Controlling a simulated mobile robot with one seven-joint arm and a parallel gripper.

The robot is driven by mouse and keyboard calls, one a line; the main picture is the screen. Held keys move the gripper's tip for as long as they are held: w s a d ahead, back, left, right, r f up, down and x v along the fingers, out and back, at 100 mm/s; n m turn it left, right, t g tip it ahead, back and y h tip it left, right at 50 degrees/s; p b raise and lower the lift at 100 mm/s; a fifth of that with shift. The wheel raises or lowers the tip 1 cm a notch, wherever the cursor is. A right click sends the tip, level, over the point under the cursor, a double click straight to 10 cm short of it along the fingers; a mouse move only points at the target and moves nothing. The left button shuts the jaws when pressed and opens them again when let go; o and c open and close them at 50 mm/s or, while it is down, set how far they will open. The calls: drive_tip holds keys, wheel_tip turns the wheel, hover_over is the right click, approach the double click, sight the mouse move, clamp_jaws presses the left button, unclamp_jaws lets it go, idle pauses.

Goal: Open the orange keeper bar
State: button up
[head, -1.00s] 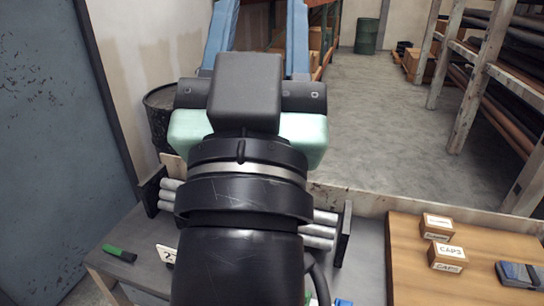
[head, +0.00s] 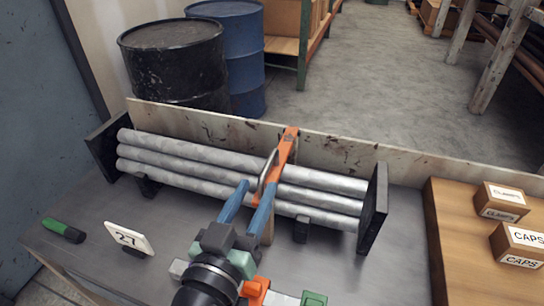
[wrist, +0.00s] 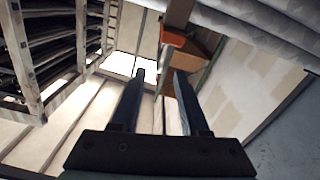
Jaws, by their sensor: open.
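The orange keeper bar (head: 286,150) lies across the grey pipes near the middle of the bundle, its far end raised at the back. A thin metal loop (head: 268,165) stands beside it. My gripper (head: 256,184) is open, its blue fingers pointing at the loop and the bar from the front. In the wrist view my gripper (wrist: 159,73) has a thin grey piece, likely the loop, showing between the fingertips. An orange part (wrist: 174,38) shows just past them. I cannot tell whether either finger touches the bar. The bar's near end is partly hidden by my fingers.
The pipes (head: 185,164) lie in a rack with black end plates (head: 373,208). A low board (head: 340,152) runs behind. Drums (head: 176,65) stand behind.

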sight(276, 151)
drive_tip(key=x, duration=0.9)
drive_tip(key=shift+w+p, duration=0.15)
drive_tip(key=shift+p, duration=0.15)
clamp_jaws()
drive_tip(key=shift+d+f, duration=0.1)
idle(0.8)
